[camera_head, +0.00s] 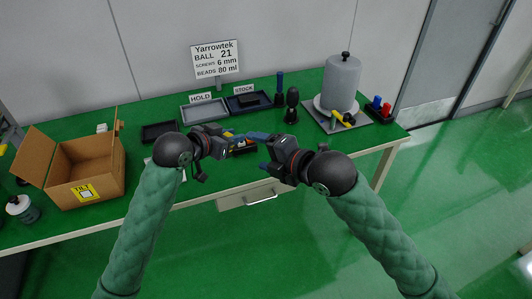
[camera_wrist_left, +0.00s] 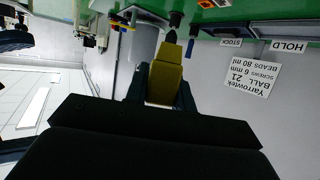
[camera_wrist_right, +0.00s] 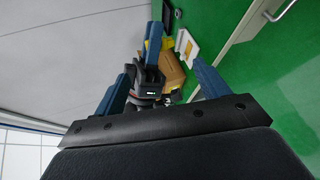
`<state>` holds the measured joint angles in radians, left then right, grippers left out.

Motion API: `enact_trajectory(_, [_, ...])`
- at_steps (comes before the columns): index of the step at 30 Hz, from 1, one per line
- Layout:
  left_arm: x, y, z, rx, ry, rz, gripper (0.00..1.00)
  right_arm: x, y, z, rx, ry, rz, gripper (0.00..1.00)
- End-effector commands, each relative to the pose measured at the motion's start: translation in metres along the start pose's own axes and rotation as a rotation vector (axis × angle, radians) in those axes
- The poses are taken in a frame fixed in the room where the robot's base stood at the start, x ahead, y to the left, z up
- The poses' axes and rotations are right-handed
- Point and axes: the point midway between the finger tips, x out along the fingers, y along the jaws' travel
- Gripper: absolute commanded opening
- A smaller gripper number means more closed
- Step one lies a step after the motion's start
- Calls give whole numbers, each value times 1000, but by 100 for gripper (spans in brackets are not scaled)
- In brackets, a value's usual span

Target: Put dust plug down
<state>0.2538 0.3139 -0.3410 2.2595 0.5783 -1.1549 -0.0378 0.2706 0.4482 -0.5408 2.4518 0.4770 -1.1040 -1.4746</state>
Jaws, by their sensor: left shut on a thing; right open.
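My left gripper (camera_head: 238,139) is shut on a yellow block-like thing, likely the dust plug (camera_wrist_left: 165,77), which sits between its fingertips in the left wrist view. In the head view the plug is small and partly hidden by the fingers. My right gripper (camera_head: 262,151) is open and empty, close to the right of the left one, over the table's front edge. The right wrist view shows its two spread fingers, with my left gripper (camera_wrist_right: 150,78) beyond them.
The green table (camera_head: 170,205) carries a HOLD tray (camera_head: 187,113), a STOCK tray (camera_head: 232,105), a dark tray (camera_head: 147,133) and an open cardboard box (camera_head: 110,185). A grey cylinder (camera_head: 342,83) on a plate stands at right, beside red and blue items (camera_head: 378,106). A drawer (camera_head: 236,202) is below the edge.

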Motion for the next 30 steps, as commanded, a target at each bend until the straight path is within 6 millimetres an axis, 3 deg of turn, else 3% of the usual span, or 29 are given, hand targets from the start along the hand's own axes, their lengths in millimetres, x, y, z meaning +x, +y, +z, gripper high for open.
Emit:
enact_trajectory(18, [0, 0, 0, 0, 0, 0, 0, 83, 0, 0, 4, 1, 0, 74])
enact_trajectory(30, [0, 0, 0, 0, 0, 0, 0, 106, 0, 0, 1, 0, 0, 74])
